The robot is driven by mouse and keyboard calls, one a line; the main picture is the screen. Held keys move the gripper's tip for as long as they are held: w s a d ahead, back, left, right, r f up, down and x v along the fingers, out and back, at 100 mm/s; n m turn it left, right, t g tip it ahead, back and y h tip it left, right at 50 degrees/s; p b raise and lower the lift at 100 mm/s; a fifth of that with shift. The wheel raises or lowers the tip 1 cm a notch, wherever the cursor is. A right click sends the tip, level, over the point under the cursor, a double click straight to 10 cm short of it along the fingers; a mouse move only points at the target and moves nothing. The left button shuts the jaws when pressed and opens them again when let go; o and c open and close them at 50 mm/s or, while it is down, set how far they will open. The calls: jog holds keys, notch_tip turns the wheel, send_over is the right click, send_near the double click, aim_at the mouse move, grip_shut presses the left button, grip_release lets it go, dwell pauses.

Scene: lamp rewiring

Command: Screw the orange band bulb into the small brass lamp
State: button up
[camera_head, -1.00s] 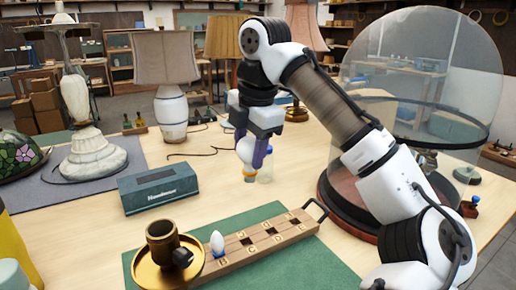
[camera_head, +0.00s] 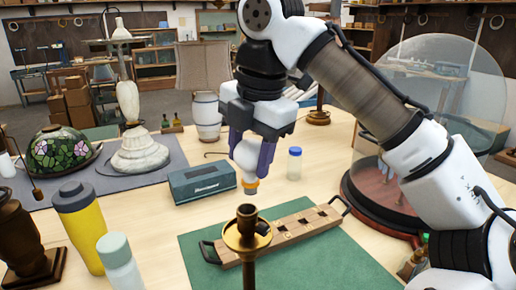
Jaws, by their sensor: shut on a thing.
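My gripper (camera_head: 250,162) is shut on a white bulb (camera_head: 246,153) with an orange band (camera_head: 250,183) near its lower end. The bulb hangs upright, base down, between the two purple fingers. The small brass lamp (camera_head: 247,239) stands in the front middle, with a dark open socket on top of a brass dish. The bulb's base appears just above the socket in the picture, with a gap between them. How far apart they are in depth I cannot tell. The lamp's lower part is cut off by the picture's bottom edge.
A wooden bulb rack (camera_head: 290,232) lies on a green mat (camera_head: 315,265) behind the lamp. A teal box (camera_head: 202,181) and a blue-capped jar (camera_head: 294,163) stand farther back. A yellow bottle (camera_head: 82,232) is left, a glass dome (camera_head: 440,100) right.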

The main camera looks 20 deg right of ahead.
aim_at(245, 182)
jog(key=shift+s+a+r, duration=0.3)
jog(key=shift+s+a, duration=0.2)
jog(key=shift+a, duration=0.15)
jog(key=shift+f+b, duration=0.8)
jog(key=shift+f, duration=1.3)
jog(key=shift+p, duration=0.35)
jog(key=shift+f+p, duration=0.15)
jog(key=shift+p, duration=0.15)
